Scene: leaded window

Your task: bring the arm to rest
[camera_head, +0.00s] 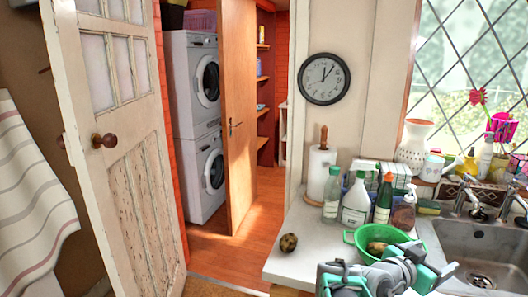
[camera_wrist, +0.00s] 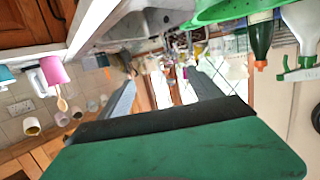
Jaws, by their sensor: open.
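My gripper (camera_wrist: 165,75) is open in the wrist view, its two grey fingers spread apart with nothing held between them. The green gripper body fills the bottom of that view, which looks upside down. In the head view my grey and teal arm is at the bottom edge, in front of the counter and just nearer than a green bowl (camera_head: 350,238). The fingers are hard to make out there. The green bowl also shows at the top of the wrist view (camera_wrist: 225,10).
A potato (camera_head: 288,242) lies on the white counter (camera_head: 297,261), and another (camera_head: 376,247) is in the bowl. Several bottles, including a white spray bottle (camera_head: 356,205), stand behind the bowl. A metal sink (camera_head: 485,250) is at right. Open floor (camera_head: 262,215) lies left of the counter.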

